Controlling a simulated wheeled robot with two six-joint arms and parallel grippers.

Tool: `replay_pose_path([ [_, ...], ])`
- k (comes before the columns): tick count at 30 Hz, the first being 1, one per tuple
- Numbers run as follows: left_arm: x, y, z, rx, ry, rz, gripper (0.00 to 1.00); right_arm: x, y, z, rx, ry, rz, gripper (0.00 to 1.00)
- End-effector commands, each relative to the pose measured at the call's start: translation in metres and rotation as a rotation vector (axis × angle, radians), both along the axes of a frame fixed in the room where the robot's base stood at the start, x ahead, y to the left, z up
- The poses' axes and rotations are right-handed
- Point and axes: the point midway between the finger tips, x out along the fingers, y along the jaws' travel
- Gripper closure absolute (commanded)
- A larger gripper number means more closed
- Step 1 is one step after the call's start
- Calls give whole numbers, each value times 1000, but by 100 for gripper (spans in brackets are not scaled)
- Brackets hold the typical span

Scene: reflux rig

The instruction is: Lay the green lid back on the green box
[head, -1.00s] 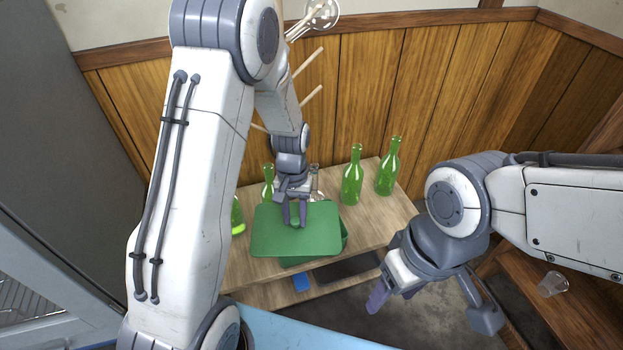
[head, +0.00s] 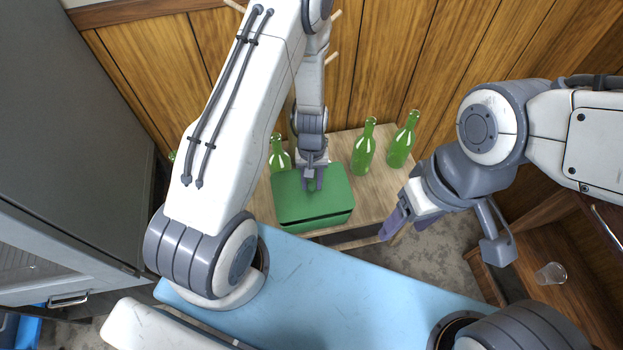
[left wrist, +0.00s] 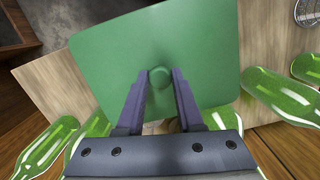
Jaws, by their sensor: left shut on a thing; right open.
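The green lid (head: 288,193) is a flat green plate with a small round knob (left wrist: 158,77). My left gripper (head: 312,186) is shut on the knob from above. In the left wrist view, my left gripper (left wrist: 160,88) has a finger on each side of the knob, and the lid (left wrist: 200,45) fills the middle. The green box (head: 318,221) stands on the wooden table under the lid; only its front side shows. The lid lies over the box roughly in line; I cannot tell whether it touches the rim all round. My right gripper (head: 393,226) is open and empty, to the right of the box.
Green bottles stand behind the box: one at the left (head: 279,154) and two at the right (head: 363,148), (head: 402,141). The wooden table (head: 375,195) has bare room right of the box. A clear cup (head: 550,273) is at the far right.

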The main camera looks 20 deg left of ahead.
Motion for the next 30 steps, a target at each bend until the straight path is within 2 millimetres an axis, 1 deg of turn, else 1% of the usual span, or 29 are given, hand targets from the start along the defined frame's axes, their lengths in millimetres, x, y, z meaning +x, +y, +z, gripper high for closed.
replay_pose_path([
  [9,-2,2,-1,0,1,2,100,0,0,-1,0,0,0,38],
  [17,-2,2,-14,0,1,2,100,0,0,-11,0,0,0,38],
  [25,-2,2,-13,0,1,2,100,0,0,-9,0,0,0,38],
  [30,-1,1,-15,0,1,2,100,0,0,-10,0,0,0,38],
])
